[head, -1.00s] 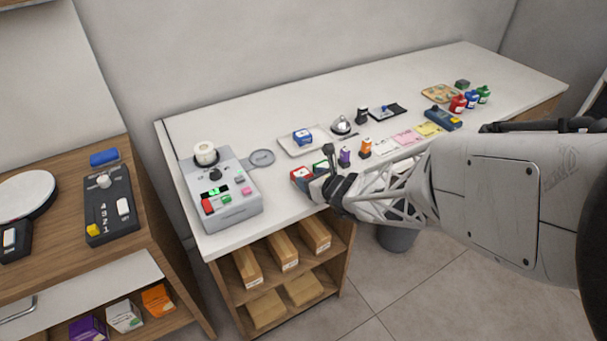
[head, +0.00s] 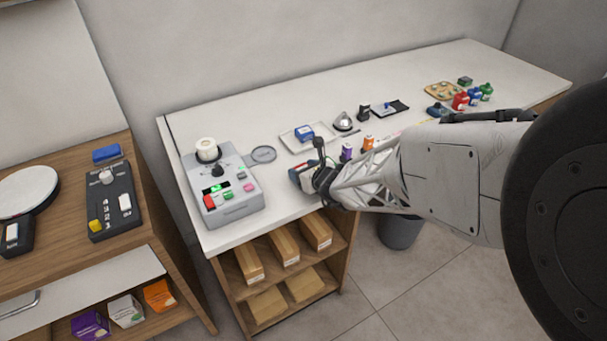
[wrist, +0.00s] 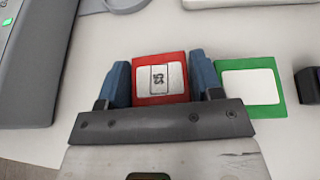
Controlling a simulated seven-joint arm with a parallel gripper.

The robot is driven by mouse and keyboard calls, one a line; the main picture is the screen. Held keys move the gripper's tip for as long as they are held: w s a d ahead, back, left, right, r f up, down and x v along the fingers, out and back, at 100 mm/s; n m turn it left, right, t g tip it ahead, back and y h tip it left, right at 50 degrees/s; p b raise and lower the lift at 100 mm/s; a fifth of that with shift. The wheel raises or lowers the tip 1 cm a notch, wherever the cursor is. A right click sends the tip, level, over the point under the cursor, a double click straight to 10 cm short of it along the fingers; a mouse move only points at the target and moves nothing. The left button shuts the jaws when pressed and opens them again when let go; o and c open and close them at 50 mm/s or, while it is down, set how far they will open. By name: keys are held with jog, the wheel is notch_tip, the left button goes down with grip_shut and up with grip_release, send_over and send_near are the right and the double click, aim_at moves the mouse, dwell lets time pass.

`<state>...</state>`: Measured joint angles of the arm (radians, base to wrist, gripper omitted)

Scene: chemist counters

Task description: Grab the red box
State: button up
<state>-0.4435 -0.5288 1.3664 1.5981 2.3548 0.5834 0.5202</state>
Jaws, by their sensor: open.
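The red box (wrist: 176,58) lies on the white counter, with a white label and a dark printed mark on top. In the wrist view my gripper (wrist: 160,80) is open, with one blue finger on each side of the box. The left finger is very close to the box's left side; I cannot tell whether it touches. The right finger stands between the red box and a green box (wrist: 279,103). In the head view my gripper (head: 303,178) is low at the counter's front edge, and the arm hides most of the red box.
The green box lies just right of my right finger. A grey device with coloured buttons (head: 238,205) stands to the left. Behind are a tray with a blue box (head: 304,132) and a bell (head: 343,122). Purple (head: 347,152) and orange (head: 368,143) items stand to the right.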

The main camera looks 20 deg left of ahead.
jog(key=c, duration=0.6)
jog(key=shift+r, duration=0.1)
jog(key=shift+r, duration=0.6)
notch_tip(320, 180, up, 2)
jog(key=shift+r, duration=0.1)
jog(key=s+d, duration=0.4)
jog(key=s, duration=0.3)
jog(key=s+d+r, duration=0.1)
jog(key=s+d, duration=0.3)
jog(key=s, duration=0.3)
jog(key=shift+r, duration=0.25)
